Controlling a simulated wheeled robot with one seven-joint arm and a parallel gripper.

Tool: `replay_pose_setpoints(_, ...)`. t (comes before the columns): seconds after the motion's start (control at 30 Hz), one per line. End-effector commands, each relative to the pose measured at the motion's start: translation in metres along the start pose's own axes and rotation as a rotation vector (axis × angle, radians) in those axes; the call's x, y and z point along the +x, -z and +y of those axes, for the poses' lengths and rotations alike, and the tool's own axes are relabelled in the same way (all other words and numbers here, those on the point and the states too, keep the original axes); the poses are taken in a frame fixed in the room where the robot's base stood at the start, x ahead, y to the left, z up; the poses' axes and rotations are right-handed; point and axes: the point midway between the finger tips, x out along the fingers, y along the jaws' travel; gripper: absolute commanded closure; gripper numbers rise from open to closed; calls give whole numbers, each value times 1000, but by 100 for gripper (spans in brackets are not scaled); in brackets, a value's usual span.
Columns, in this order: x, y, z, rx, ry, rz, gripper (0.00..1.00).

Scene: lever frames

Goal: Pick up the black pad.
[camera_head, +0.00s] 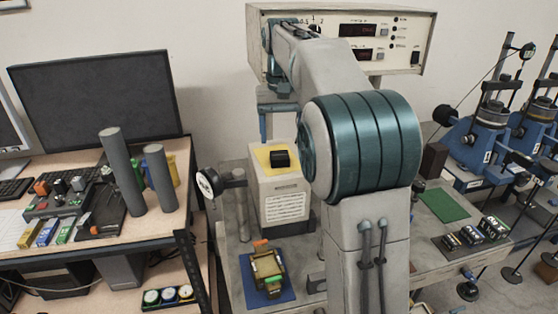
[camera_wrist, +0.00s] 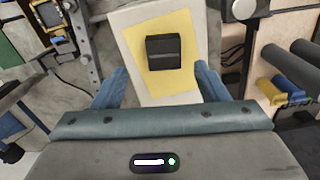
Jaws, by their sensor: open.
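The black pad (camera_head: 280,158) is a small dark block on a yellow sheet (camera_head: 266,166) on top of a white box (camera_head: 280,195) in the head view. It also shows in the wrist view (camera_wrist: 163,52), at the upper middle, with the yellow sheet around it. My gripper (camera_wrist: 160,83) is open in the wrist view. Its two blue fingers stand apart on either side of the white box's near part, and the pad lies beyond them, between their lines. Nothing is held.
A cream instrument box (camera_head: 340,38) stands behind. A post with a round dial (camera_head: 208,182) is just left of the white box. A small device on a blue mat (camera_head: 268,270) lies in front. Two grey cylinders (camera_head: 122,172) stand on the left desk. A green mat (camera_head: 444,205) lies right.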

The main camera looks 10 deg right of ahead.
Motion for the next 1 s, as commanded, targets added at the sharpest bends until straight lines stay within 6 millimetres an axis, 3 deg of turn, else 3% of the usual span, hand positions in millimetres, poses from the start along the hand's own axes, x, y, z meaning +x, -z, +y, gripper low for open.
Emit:
replay_pose_setpoints(0.4, 48, -1, -6, -1, 0, -1, 33)
replay_pose_setpoints(0.67, 51, 0, -6, -1, 0, 1, 33)
replay_pose_setpoints(0.77, 51, 0, -6, -1, 0, 1, 55)
replay_pose_setpoints(0.9, 51, 0, -6, -1, 0, 1, 94)
replay_pose_setpoints(1.0, 50, 0, -6, -1, 0, 2, 94)
